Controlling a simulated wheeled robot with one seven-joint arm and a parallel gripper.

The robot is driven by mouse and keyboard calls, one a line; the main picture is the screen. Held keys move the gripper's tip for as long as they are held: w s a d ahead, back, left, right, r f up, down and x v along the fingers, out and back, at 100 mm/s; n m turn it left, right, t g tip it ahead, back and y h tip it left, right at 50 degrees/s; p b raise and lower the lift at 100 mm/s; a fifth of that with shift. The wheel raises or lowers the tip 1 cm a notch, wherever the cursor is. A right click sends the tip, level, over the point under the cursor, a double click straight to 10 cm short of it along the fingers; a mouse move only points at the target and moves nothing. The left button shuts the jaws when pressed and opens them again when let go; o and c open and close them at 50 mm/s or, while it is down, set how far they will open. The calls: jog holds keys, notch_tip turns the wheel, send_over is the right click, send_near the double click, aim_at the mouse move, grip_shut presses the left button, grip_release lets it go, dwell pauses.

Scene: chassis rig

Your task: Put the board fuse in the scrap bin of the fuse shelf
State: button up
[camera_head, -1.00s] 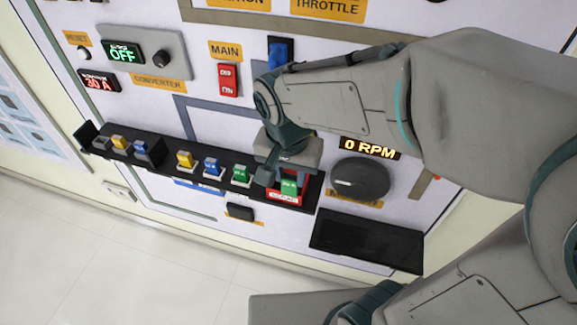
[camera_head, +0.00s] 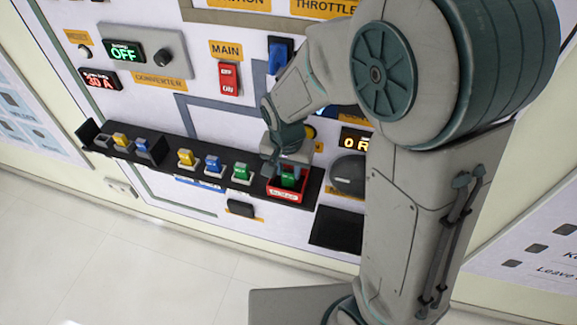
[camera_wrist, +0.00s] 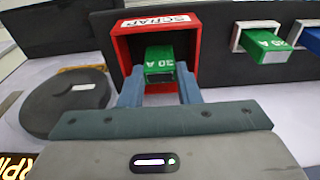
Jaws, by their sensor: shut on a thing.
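The board fuse (camera_wrist: 160,60) is green with white "30 A" lettering. My gripper (camera_wrist: 160,92) is shut on it, with a finger on each side, in the wrist view. The scrap bin is a red open box (camera_wrist: 120,53) labelled SCRAP, and the fuse sits within its opening in that view. In the head view the green fuse (camera_head: 289,177) shows inside the red scrap bin (camera_head: 289,198) at the right end of the fuse shelf (camera_head: 225,172), below my gripper (camera_head: 286,168). I cannot tell whether the fuse touches the bin's floor.
A green fuse (camera_head: 241,171), a blue fuse (camera_head: 213,163) and a yellow fuse (camera_head: 186,157) stand in holders left of the bin. More holders are at the shelf's left end. A dark round knob (camera_head: 347,174) and a black tray (camera_head: 335,229) are to the right.

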jog(key=shift+f, duration=0.1)
jog(key=o, duration=1)
jog(key=shift+c, duration=0.2)
notch_tip(320, 180, up, 12)
jog(key=s, duration=0.2)
jog(key=s+d+n+t, duration=0.1)
jog(key=s+d+n, duration=0.3)
jog(key=s+d, duration=0.6)
jog(key=shift+s+d+t, duration=0.3)
jog(key=shift+s+d, duration=0.05)
jog(key=shift+d, duration=0.7)
